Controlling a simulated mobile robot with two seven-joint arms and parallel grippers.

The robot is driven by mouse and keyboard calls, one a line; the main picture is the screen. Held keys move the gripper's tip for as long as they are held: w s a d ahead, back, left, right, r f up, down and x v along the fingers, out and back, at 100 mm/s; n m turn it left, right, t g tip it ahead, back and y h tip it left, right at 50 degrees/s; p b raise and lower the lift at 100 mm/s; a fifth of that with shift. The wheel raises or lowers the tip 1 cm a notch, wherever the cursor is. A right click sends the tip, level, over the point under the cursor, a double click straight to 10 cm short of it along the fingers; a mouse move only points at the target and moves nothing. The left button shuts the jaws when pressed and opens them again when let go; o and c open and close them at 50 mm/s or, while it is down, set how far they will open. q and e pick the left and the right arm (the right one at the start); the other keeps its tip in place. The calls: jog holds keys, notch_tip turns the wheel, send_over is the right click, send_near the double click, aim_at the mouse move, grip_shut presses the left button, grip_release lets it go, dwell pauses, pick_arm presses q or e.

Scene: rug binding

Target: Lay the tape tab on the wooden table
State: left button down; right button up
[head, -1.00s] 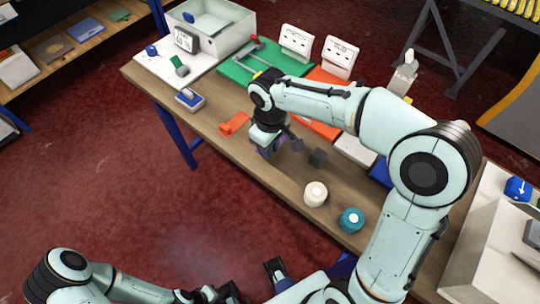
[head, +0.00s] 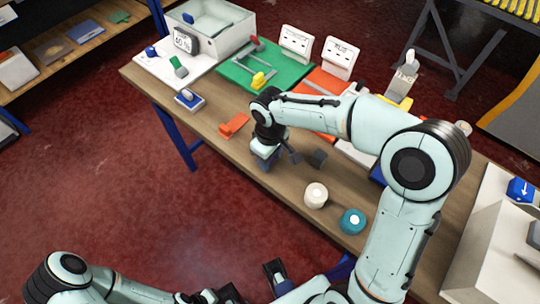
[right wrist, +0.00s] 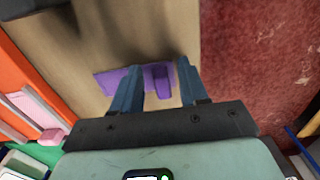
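A purple piece, which I take to be the tape tab (right wrist: 162,82), shows in the right wrist view against the wooden table (right wrist: 165,30). It has a flat part to the left and a narrow raised part. My right gripper (right wrist: 157,90) is open, with its two blue fingers on either side of the raised part and gaps showing. In the head view my right gripper (head: 264,165) points down, low over the wooden table (head: 215,113) near its front edge, and hides the purple piece. My left gripper is at the bottom edge, partly cut off; its fingers are unclear.
An orange piece (head: 234,125) lies left of my right gripper. A dark block (head: 318,157), a white roll (head: 316,195) and a teal roll (head: 352,221) stand to the right. A green mat (head: 290,75) with a yellow-handled tool lies behind. Bare wood lies around the orange piece.

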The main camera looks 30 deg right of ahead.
jog(key=shift+r, duration=0.35)
notch_tip(320, 180, up, 12)
jog(key=p, duration=0.2)
jog(key=shift+f, duration=0.15)
dwell(0.4)
